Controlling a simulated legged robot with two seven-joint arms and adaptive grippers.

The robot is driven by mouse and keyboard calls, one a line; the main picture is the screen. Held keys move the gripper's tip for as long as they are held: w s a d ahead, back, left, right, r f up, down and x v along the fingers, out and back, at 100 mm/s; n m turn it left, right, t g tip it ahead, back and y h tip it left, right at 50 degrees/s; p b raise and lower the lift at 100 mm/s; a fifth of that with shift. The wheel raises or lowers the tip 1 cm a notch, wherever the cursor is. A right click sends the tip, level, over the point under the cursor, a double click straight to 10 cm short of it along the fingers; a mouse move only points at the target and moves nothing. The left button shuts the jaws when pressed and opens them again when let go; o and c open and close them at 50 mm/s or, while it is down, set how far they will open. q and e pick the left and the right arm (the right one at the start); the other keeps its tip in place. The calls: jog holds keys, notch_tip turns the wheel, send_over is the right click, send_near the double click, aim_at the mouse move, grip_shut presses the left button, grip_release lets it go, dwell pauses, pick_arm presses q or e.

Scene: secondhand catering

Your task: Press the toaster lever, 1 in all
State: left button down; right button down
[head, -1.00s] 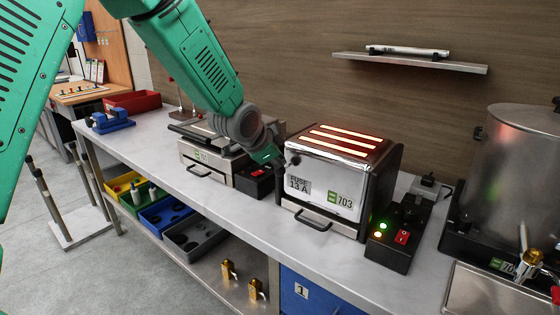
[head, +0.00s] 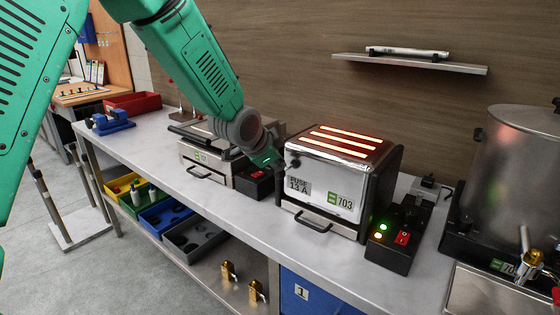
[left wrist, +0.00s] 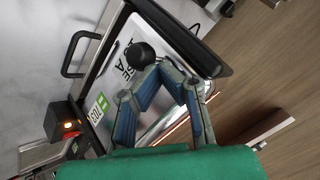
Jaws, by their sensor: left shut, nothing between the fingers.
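The toaster (head: 345,203) stands upright on the counter, a shiny box with black ends, a "703" label and glowing orange slots on top. Its lever has a round black knob (head: 294,162) at the upper left of the front face. The knob also shows in the left wrist view (left wrist: 139,55). My left gripper (head: 279,165) is shut and empty, just left of the knob in the head view. In the wrist view its fingertips (left wrist: 160,68) are right beside the knob; I cannot tell whether they touch it. My right gripper is not in view.
A black switch box (head: 390,250) with a red switch and lit lamps stands right of the toaster. A flat grill (head: 205,165) stands to the left, a steel urn (head: 520,175) to the right. A wall shelf (head: 410,64) hangs above. The counter's front strip is clear.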

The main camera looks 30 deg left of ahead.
pick_arm(q)
jog(key=shift+r+p, duration=1.75)
jog(key=shift+r, duration=0.2)
notch_tip(320, 180, up, 5)
jog(key=p, duration=0.4)
jog(key=shift+p, duration=0.3)
